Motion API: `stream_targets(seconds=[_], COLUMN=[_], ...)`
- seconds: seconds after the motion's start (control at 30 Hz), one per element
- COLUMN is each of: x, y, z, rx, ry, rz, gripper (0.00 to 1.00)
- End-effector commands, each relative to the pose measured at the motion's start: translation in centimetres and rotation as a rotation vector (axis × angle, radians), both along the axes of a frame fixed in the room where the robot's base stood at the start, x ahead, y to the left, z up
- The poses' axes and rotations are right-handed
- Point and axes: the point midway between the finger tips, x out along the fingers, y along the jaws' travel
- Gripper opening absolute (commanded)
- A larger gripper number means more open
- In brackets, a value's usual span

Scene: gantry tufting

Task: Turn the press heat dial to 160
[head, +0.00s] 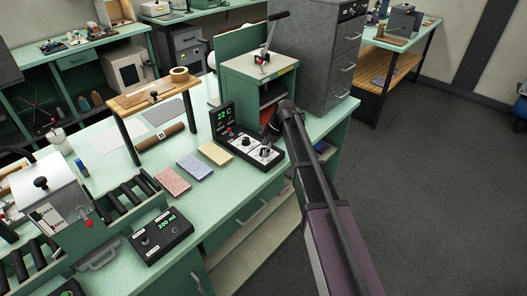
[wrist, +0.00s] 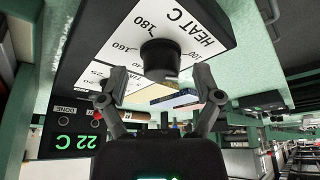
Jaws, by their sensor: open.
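The press heat dial is a black round knob (wrist: 160,55) on a white plate marked HEAT C, with 180 and 160 readable and another number partly hidden. Its pointer cannot be made out. In the head view the dial plate (head: 264,156) is at the right end of the black control box (head: 224,122). My gripper (wrist: 160,80) is open, with one finger on each side of the knob in the wrist view; I cannot tell whether either touches it. In the head view my gripper (head: 273,133) hangs just over the dial. The green display (wrist: 76,143) reads 22 C.
A second dial plate (head: 244,142) sits beside the heat dial. The green press cabinet (head: 259,85) stands behind. Card stacks (head: 214,153) lie to the left, and a 200 ml control box (head: 160,237) stands nearer. The bench edge is close on the right.

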Motion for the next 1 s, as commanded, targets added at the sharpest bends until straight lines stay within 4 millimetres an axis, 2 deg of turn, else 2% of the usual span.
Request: stream_targets(seconds=[0.3,0.33,0.6,0.67,0.7,1.0], x=[0.01,0.01,0.02,0.02,0.00,-0.01], y=[0.01,0.01,-0.01,-0.02,0.62,0.12], z=[-0.05,-0.05,-0.06,-0.06,-0.07,-0.07], rx=[0.000,0.000,0.000,0.000,0.000,0.001], ry=[0.000,0.000,-0.001,0.000,-0.001,-0.002], rz=[0.000,0.000,0.000,0.000,0.002,-0.031], gripper=[0.83,0.80,0.00,0.00,0.00,0.00])
